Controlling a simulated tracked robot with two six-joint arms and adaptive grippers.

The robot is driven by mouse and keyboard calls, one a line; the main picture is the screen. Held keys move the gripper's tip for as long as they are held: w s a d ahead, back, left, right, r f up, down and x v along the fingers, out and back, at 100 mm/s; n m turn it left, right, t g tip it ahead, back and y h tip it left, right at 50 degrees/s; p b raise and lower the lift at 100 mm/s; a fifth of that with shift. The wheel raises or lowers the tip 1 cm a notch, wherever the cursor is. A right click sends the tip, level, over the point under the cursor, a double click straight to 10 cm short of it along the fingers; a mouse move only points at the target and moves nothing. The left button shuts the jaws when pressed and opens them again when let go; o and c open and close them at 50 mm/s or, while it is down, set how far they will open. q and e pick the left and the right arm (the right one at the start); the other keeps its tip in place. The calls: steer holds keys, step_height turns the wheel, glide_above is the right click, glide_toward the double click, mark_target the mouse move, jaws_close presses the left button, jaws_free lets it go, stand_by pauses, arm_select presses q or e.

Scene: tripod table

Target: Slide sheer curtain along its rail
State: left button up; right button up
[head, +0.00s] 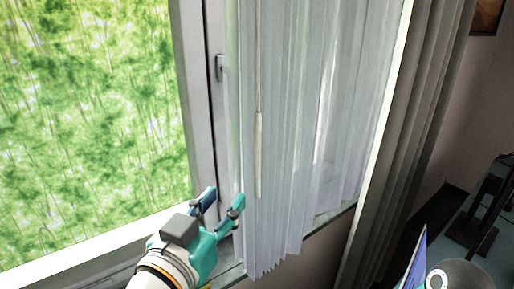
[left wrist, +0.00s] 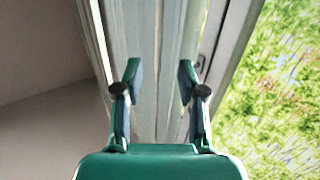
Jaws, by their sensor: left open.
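The sheer curtain (head: 290,130) hangs in pale, translucent folds across the right part of the window. A thin wand (head: 258,155) with a thicker beige lower end hangs in front of its left part. My left gripper (head: 222,198) is open at the lower left of the curtain, close to its left edge, with its fingers pointing up. In the left wrist view the open fingers (left wrist: 158,72) stand apart with the pale curtain folds (left wrist: 150,35) showing beyond and between them. I cannot tell whether they touch the cloth. The rail is out of view. My right gripper is not in view.
The window frame (head: 195,100) with its handle (head: 220,68) stands left of the curtain, with greenery behind the glass (head: 85,110). A heavier grey drape (head: 405,150) hangs to the right. Dark furniture (head: 485,205) stands at the far right.

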mark_target(256, 151)
arm_select(q)
steer(key=x, duration=0.5)
steer(key=r+p+x, duration=0.1)
steer(key=x, duration=0.5)
steer(key=r+x, duration=0.1)
steer(key=x, duration=0.4)
steer(key=shift+w+d+p, duration=0.15)
steer(key=shift+p, duration=0.2)
jaws_close()
